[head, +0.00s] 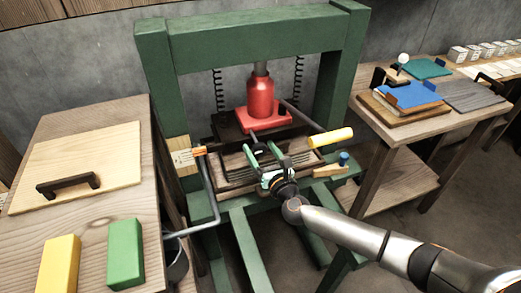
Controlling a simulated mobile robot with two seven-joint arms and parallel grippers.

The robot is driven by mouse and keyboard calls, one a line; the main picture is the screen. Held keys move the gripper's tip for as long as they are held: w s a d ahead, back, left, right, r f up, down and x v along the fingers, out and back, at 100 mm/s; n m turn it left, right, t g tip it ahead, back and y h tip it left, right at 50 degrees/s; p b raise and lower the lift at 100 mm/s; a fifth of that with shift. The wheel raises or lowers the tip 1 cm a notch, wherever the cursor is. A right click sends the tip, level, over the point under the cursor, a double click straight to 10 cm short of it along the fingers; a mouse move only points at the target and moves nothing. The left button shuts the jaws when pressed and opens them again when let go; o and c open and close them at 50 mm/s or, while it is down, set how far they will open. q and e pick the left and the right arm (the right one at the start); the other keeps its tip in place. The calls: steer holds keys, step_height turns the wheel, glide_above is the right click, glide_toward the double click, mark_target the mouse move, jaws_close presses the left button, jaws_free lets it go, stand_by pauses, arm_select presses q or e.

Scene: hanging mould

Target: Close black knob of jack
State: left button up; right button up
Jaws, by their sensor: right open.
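The red jack (261,97) stands on a dark plate inside the green press frame (153,75), its grey ram pointing up to the top beam. A small dark spot at the jack's lower right may be the black knob (282,106); it is too small to tell its setting. My right gripper (266,146) is in front of and below the jack. Its fingers are apart and point toward the jack, with nothing seen between them. It appears clear of the knob. My left gripper is not in view.
A bar with a yellow handle (331,138) sticks out right of my gripper. A grey bent pipe (210,190) runs on the left. A wooden table (75,210) stands left, with yellow and green blocks. Another table (430,125) stands right. Coiled springs flank the jack.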

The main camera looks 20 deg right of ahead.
jaws_close()
stand_by(0.8)
